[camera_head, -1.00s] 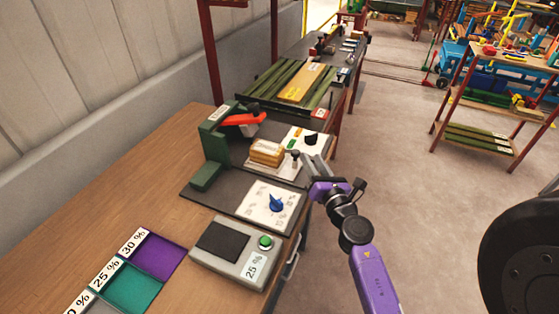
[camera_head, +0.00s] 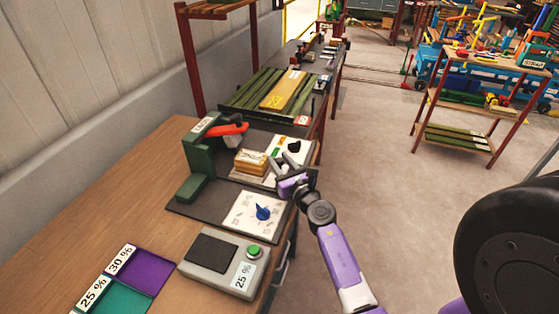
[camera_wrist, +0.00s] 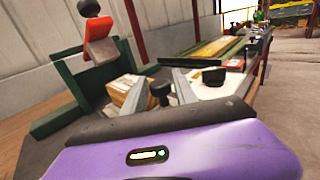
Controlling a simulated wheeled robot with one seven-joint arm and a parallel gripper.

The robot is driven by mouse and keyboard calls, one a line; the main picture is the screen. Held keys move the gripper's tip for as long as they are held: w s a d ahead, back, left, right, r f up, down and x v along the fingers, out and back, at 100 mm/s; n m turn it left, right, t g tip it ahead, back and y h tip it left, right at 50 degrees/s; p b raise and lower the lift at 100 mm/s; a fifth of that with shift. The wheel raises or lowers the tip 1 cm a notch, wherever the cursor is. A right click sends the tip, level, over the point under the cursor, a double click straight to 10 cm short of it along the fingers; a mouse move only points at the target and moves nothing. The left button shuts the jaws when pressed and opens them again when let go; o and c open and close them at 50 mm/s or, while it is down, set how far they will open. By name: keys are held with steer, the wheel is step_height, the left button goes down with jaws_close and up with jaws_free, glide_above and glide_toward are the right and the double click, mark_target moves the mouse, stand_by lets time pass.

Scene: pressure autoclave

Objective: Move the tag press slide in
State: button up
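The tag press has a green frame (camera_head: 198,160) and a raised red lever (camera_head: 228,129). Its slide carries a tan block (camera_head: 250,161) and has a small black knob at its right end, which shows in the wrist view (camera_wrist: 160,91). The tan block also shows there (camera_wrist: 125,94). My gripper (camera_head: 279,166) is at the right side of the press, close to the slide's knob. In the wrist view its grey fingers (camera_wrist: 210,90) look spread.
A white panel with a black dial (camera_head: 293,146) lies just behind my gripper. In front are a blue dial plate (camera_head: 262,212) and a grey box with a green button (camera_head: 254,251). Purple and teal trays (camera_head: 151,273) are at the table's front left. Floor is open to the right.

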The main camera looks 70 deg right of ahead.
jaws_close()
steer(key=shift+w, duration=0.1)
stand_by(1.4)
